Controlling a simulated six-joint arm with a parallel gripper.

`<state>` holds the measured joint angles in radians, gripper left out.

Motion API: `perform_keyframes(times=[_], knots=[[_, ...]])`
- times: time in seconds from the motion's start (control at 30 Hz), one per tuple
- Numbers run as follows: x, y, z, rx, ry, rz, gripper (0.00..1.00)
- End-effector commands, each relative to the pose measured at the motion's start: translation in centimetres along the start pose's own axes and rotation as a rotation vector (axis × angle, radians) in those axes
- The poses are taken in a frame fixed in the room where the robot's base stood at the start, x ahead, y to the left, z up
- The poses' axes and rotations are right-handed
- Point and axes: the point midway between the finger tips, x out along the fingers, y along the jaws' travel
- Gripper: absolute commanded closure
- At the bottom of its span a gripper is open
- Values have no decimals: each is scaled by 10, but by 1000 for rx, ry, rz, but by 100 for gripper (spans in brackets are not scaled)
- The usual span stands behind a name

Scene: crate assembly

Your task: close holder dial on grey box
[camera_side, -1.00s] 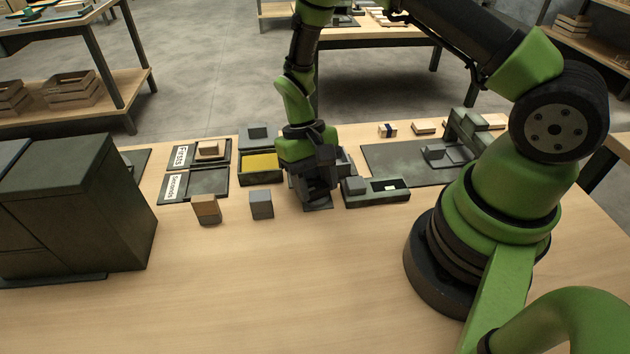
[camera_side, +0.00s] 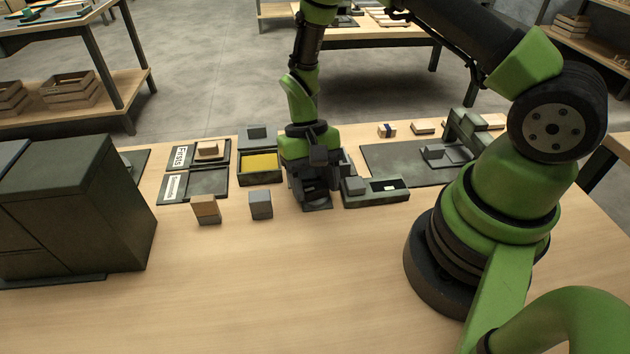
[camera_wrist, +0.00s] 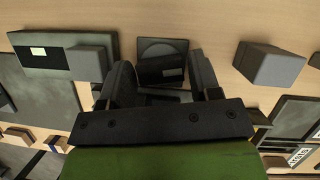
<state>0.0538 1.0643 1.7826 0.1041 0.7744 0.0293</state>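My gripper (camera_wrist: 163,82) points down over a small dark holder (camera_wrist: 163,47) with a square base plate and a round ring. In the side view my gripper (camera_side: 315,190) hides most of the holder, and only its base plate (camera_side: 318,207) shows beneath. The two fingers stand apart on either side of a dark block (camera_wrist: 158,70) on the holder. Whether they touch it is not clear. I cannot make out the dial or a grey box inside the holder. A separate grey box (camera_side: 261,205) stands on the table left of the holder; it also shows in the wrist view (camera_wrist: 268,66).
A dark fixture with a grey block (camera_side: 375,192) stands close right of my gripper. A tray with a yellow inside (camera_side: 262,166) is at left, near labelled trays (camera_side: 194,184). A wooden block (camera_side: 206,209) and a large dark cabinet (camera_side: 75,205) stand farther left. The front table is clear.

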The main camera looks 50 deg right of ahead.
Motion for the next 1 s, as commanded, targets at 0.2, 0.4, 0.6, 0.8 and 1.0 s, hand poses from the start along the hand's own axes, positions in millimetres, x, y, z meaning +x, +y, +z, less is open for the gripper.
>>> perform_keyframes(times=[0.2, 0.4, 0.6, 0.8, 1.0], knots=[[-2, 0, 0, -2, 2, 0, 43], [-28, 0, -1, 0, 7, -4, 43], [-69, 0, -1, -1, 6, -3, 43], [-94, 0, 0, -1, 3, -1, 43], [-100, 0, 0, -1, 0, 0, 43]])
